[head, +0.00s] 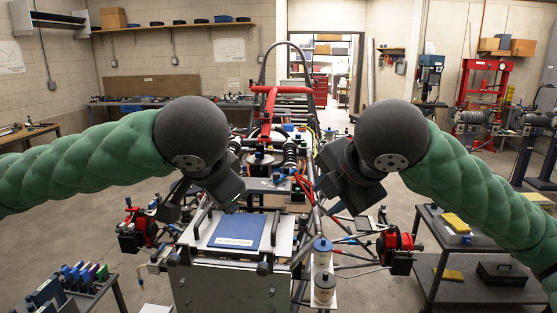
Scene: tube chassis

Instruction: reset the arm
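My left gripper (212,185) hangs from the dark round wrist of my green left arm, left of the middle, in front of the tube chassis (273,115). My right gripper (349,180) hangs below the wrist of my green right arm, right of the middle. Both are dark and point down and inward, apart from each other. The fingers blend into the dark parts behind them, so I cannot tell whether they are open or shut. I see no object clearly held in either one.
A blue booklet (237,231) lies on a pale panel at the front of the chassis. A grey cart (477,261) stands at right with a black toolbox (502,273). A small rack of coloured items (82,274) stands at lower left. Bare floor (60,225) shows at left.

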